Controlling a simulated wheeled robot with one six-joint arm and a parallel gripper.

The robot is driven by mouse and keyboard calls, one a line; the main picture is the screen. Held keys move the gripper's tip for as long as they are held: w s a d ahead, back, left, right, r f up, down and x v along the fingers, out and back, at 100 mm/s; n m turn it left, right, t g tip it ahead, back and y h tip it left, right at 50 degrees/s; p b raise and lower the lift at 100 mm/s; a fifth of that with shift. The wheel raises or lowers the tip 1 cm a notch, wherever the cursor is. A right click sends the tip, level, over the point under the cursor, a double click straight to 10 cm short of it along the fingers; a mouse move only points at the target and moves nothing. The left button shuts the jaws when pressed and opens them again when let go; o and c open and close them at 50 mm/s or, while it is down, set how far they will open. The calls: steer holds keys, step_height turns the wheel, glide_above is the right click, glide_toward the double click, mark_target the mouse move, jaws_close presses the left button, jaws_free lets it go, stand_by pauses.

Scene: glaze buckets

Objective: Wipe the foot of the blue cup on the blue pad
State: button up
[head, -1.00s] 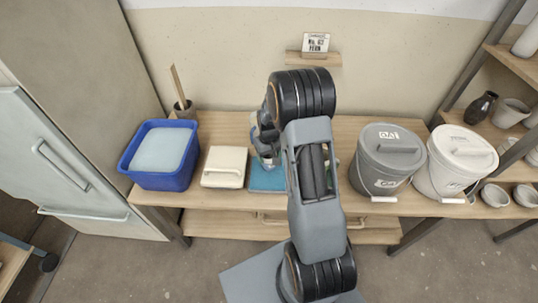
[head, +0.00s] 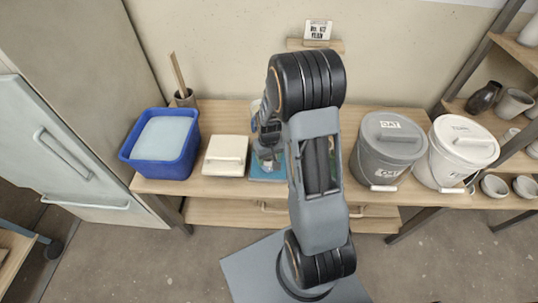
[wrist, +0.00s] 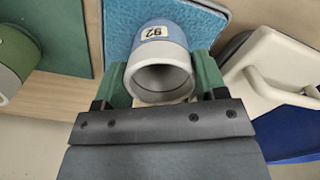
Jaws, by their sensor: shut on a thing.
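The blue cup (wrist: 165,35) is held between the green fingers of my gripper (wrist: 160,88) in the wrist view. It has a blue band with a "92" label and a pale rim, and its open mouth faces the wrist camera. The blue pad (wrist: 200,17) lies beyond the cup, behind its far end. The cup's foot is hidden, so I cannot tell whether it touches the pad. In the head view the pad (head: 262,176) shows on the table under my gripper, partly covered by my arm.
A cream lidded box (head: 226,156) stands left of the pad, with a blue bin (head: 160,170) beyond it. A grey bucket (head: 385,155) and a white bucket (head: 455,155) stand at the right.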

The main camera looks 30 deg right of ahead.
steer(key=shift+w+d, duration=0.55)
steer(key=shift+w, duration=0.45)
steer(key=shift+w+d, duration=0.6)
steer(key=shift+w, duration=0.35)
steer(key=shift+w+d, duration=0.55)
steer(key=shift+w, duration=0.45)
steer(key=shift+c, duration=0.5)
